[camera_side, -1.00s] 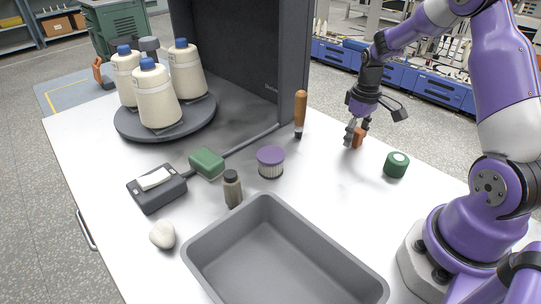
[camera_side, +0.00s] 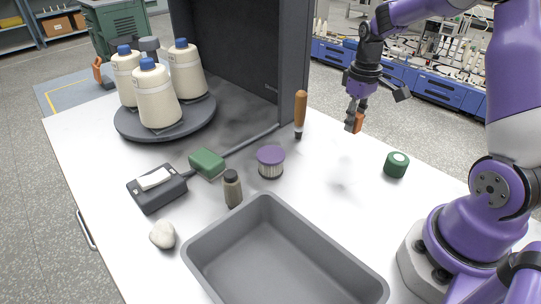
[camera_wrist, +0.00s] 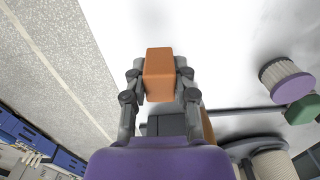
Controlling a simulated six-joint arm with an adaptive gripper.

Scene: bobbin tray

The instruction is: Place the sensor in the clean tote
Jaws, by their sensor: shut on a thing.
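My gripper (camera_side: 354,121) is shut on a small orange-brown block (camera_side: 359,122), which I take to be the sensor, and holds it above the white table near its far edge. In the wrist view the block (camera_wrist: 160,75) sits between both fingers of my gripper (camera_wrist: 160,82). The grey tote (camera_side: 290,262) lies at the front of the table, empty inside, to the lower left of my gripper and well apart from it.
A green roll (camera_side: 396,165) stands right of the tote. A purple-capped filter (camera_side: 270,161), a dark bottle (camera_side: 232,188), a green block (camera_side: 207,163) and a wooden-handled tool (camera_side: 300,113) stand behind the tote. A white stone (camera_side: 163,234) lies left. The table between gripper and tote is clear.

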